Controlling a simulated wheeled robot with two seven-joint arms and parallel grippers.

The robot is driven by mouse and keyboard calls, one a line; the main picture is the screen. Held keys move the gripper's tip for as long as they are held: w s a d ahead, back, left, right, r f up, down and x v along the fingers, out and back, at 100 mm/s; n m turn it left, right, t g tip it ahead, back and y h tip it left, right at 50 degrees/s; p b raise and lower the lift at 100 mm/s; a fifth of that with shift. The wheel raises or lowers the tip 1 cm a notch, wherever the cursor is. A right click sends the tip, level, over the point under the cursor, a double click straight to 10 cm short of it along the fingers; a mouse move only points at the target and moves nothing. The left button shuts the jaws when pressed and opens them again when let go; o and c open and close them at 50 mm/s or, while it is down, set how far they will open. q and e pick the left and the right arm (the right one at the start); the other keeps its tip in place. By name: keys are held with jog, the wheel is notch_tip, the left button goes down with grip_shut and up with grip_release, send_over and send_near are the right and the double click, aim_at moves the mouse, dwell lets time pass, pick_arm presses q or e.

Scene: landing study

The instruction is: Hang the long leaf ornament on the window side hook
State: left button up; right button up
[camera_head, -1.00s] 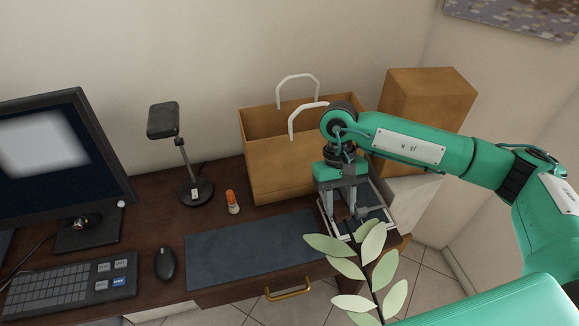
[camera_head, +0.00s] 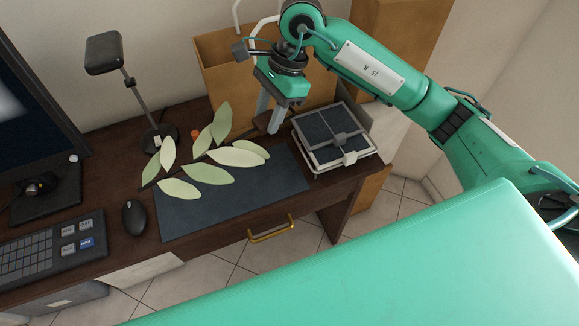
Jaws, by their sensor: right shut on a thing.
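The long leaf ornament (camera_head: 236,157) has a thin dark stem and several pale green leaves. It extends left from my right gripper (camera_head: 268,124), above the desk and the dark desk mat. My right gripper points down in front of the paper bag and is shut on the ornament's stem end; the exact grip is partly hidden by the fingers. My left gripper is not in view. No window or hook shows in this view.
The desk mat (camera_head: 245,205) lies below the leaves. A lamp (camera_head: 104,55), mouse (camera_head: 134,218), keyboard (camera_head: 45,250) and monitor (camera_head: 35,120) stand left. A paper bag (camera_head: 222,70) and box (camera_head: 410,30) stand behind; a tray-like stack (camera_head: 335,135) lies right of the gripper.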

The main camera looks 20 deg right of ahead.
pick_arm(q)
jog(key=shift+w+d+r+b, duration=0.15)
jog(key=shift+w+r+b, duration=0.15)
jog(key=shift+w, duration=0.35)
pick_arm(e)
jog(key=shift+w+a+r+m+t, duration=0.1)
jog(key=shift+a+r+m+t, duration=0.1)
jog(key=shift+m, duration=0.35)
jog(key=shift+w+a+r+m+t, duration=0.1)
jog(key=shift+a+m+t, duration=0.1)
jog(key=shift+m, duration=0.35)
jog(key=p, duration=0.1)
send_over(266, 174)
jog(key=d, duration=0.1)
jog(key=f, duration=1.5)
jog(key=shift+d+f, duration=0.2)
jog(key=shift+f, duration=0.15)
notch_tip(266, 174, down, 4)
jog(key=shift+f, duration=0.1)
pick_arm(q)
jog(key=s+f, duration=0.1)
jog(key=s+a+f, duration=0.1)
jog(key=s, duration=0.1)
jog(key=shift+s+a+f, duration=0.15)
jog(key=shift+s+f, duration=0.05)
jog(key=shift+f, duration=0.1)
